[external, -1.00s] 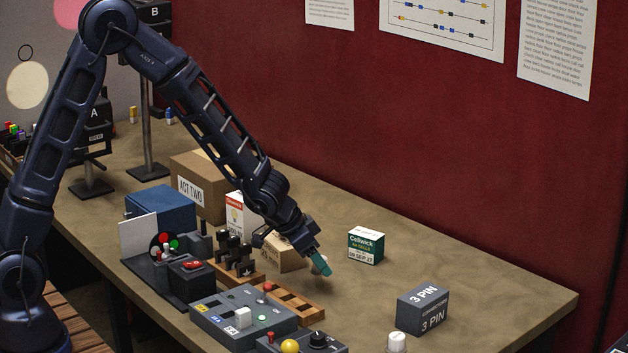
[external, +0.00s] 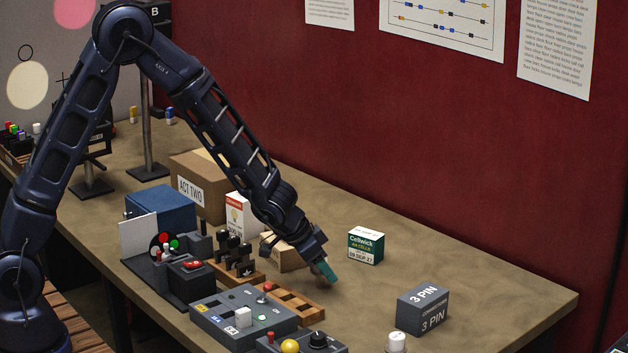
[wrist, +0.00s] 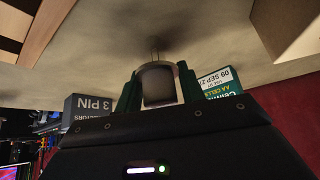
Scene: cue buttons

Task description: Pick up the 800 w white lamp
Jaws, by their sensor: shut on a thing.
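My gripper (external: 328,271) is low over the table, left of the green-and-white Cellwick box, with its teal fingers pointing down. In the wrist view the two fingers (wrist: 157,92) are shut on a pale, rounded lamp (wrist: 157,72) with a dark grey face and two thin pins at its far end. The lamp sits between the fingertips. Its wattage marking cannot be read. In the external view the fingers hide most or all of it, and I cannot tell whether it touches the table.
The Cellwick box (external: 366,246) and a grey 3 PIN box (external: 422,310) stand to the right. A wooden slotted rack (external: 291,300), a grey button panel (external: 243,312) and a small cardboard box (external: 287,256) are close on the left.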

